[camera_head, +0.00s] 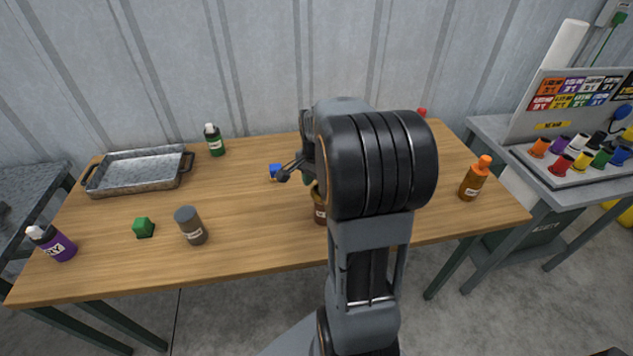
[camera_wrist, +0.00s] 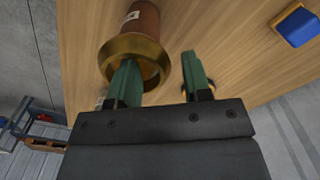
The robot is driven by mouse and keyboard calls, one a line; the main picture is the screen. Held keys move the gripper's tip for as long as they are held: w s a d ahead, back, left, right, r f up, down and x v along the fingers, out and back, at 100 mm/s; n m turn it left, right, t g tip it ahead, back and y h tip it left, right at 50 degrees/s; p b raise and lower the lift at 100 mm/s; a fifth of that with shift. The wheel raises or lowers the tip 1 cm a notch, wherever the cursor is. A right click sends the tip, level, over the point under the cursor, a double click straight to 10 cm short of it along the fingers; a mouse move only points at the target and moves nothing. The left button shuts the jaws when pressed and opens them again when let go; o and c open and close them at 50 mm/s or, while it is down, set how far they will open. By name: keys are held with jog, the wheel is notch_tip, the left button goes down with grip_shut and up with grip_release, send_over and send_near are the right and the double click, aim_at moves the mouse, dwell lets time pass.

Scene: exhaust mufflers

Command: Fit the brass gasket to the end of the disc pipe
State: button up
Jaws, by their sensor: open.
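In the wrist view a brown cylinder (camera_wrist: 146,20) with a white label ends in a wide, flared brass ring (camera_wrist: 110,48). I cannot tell whether this ring is the gasket or part of the cylinder. My gripper (camera_wrist: 160,64) is open, with green fingers apart. Its left finger overlaps the ring's opening; the right finger is outside the ring. Another brass-coloured edge (camera_wrist: 212,87) shows behind the right finger, mostly hidden. In the head view a brown cylinder (camera_head: 320,211) is partly hidden by my arm. I cannot make out a disc pipe for certain.
A blue and yellow block (camera_head: 275,172) lies near my gripper. A metal tray (camera_head: 137,189), green bottle (camera_head: 214,140), grey cylinder (camera_head: 191,226), green block (camera_head: 143,228), purple bottle (camera_head: 54,244) and orange-capped bottle (camera_head: 473,179) stand on the wooden table (camera_head: 245,240). Its front middle is clear.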

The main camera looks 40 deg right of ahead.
notch_tip(320, 180, up, 14)
dwell(0.6)
jog(key=shift+f, duration=0.1)
jog(key=s+a+f+n+t, duration=0.2)
jog(key=s+a+f+n, duration=0.2)
jog(key=a+n, duration=0.3)
jog(key=s+a+f+n+t, duration=0.1)
jog(key=s+a+f+n, duration=0.3)
jog(key=a+n, duration=0.4)
jog(key=s+a, duration=0.1)
jog(key=a, duration=0.1)
jog(key=shift+s+a+f+t, duration=0.15)
jog(key=shift+a+t, duration=0.15)
jog(key=shift+t, duration=0.1)
